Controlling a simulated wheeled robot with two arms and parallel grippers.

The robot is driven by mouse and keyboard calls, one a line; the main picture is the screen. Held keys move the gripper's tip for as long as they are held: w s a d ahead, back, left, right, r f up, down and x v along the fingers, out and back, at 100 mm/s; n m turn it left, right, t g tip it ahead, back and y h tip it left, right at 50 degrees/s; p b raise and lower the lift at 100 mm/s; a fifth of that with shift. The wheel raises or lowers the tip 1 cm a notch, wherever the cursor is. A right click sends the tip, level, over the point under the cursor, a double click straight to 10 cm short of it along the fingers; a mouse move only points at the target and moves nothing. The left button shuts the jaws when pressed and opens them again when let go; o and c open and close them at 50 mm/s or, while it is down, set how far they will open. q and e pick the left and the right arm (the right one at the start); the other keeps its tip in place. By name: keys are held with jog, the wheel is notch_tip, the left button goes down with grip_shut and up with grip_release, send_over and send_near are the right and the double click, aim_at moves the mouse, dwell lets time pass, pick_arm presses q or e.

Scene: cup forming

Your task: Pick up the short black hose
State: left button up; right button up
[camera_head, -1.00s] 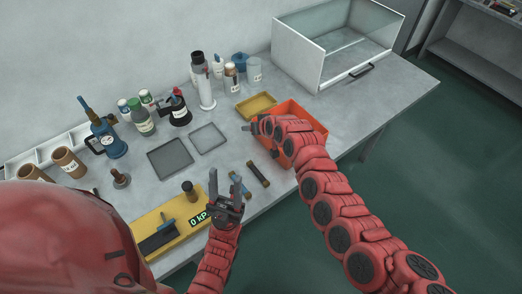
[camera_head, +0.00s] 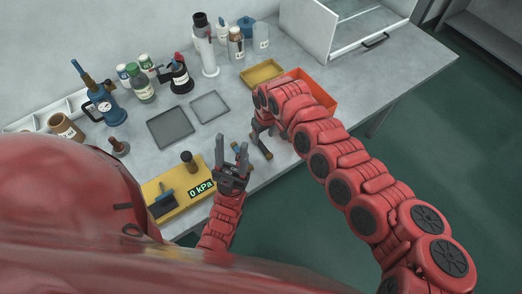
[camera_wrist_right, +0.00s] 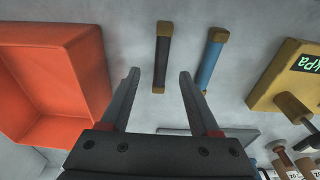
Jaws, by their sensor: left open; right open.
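The short black hose (camera_wrist_right: 162,57) has brass-coloured ends and lies on the grey bench. In the head view its lower part (camera_head: 264,149) shows and the rest is hidden by my right gripper (camera_head: 261,130). In the right wrist view my right gripper (camera_wrist_right: 159,73) is open, its two fingers on either side of the hose's line. The gap looks empty; I cannot tell how high the fingers are. My left gripper (camera_head: 231,155) is open and empty, pointing up in front of the bench's near edge.
A blue hose (camera_wrist_right: 211,62) lies beside the black one. An orange bin (camera_wrist_right: 58,80) stands on its other side. A yellow gauge stand reading 0 kPa (camera_head: 175,200) is near the front edge. A grey tray (camera_head: 171,127) and several bottles stand farther back.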

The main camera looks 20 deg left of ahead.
aim_at(261, 144)
jog(key=f+b, duration=0.3)
jog(key=a+f+b, duration=0.1)
jog(key=f+b, duration=0.1)
jog(key=shift+w, duration=0.15)
jog(key=shift+w+f+b, duration=0.1)
jog(key=shift+f+b, duration=0.2)
jog(key=shift+f, duration=0.15)
jog(key=shift+r, duration=0.1)
jog(key=shift+r, duration=0.1)
jog(key=shift+c, duration=1)
grip_shut()
